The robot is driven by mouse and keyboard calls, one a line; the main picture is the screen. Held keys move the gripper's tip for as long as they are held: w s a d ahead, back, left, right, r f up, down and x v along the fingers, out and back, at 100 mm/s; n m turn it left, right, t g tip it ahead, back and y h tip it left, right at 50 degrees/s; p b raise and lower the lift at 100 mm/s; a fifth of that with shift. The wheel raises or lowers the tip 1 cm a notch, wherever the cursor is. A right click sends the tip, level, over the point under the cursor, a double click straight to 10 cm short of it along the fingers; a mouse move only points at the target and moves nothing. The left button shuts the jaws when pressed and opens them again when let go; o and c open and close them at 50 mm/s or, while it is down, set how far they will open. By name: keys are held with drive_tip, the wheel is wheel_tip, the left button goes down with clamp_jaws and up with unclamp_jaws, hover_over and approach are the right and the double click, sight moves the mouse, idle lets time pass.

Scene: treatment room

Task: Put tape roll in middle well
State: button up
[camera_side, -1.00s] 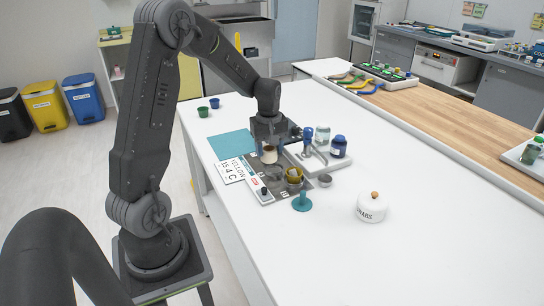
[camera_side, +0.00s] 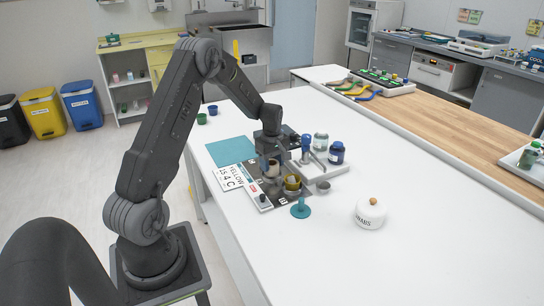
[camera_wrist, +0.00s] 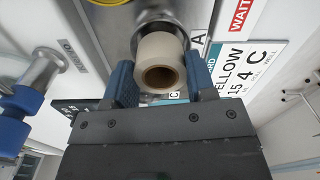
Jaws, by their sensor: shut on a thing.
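My gripper (camera_wrist: 160,88) is shut on a pale beige tape roll (camera_wrist: 164,55), with one blue finger on each side of it. In the side view the roll (camera_side: 272,167) shows below my gripper (camera_side: 271,160), low over the dark tray (camera_side: 278,200) with lettered wells. In the wrist view a round metallic well (camera_wrist: 150,18) shows behind the roll, with the letter A to the right. Whether the roll touches the well, and which well is under it, I cannot tell. A yellow item in a bowl (camera_side: 292,183) sits at the tray's right side.
A teal peg-like piece (camera_side: 300,208) and a small grey cup (camera_side: 323,187) stand near the tray. Blue-lidded jars (camera_side: 337,153) and a blue-handled tool (camera_side: 306,148) stand behind on the right. A white lidded jar (camera_side: 370,213) is further right. The front of the table is clear.

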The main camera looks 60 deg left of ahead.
drive_tip(key=shift+f, duration=0.45)
drive_tip(key=shift+f, duration=0.55)
idle(1.1)
drive_tip(key=o, duration=0.6)
drive_tip(key=shift+r, duration=5.5)
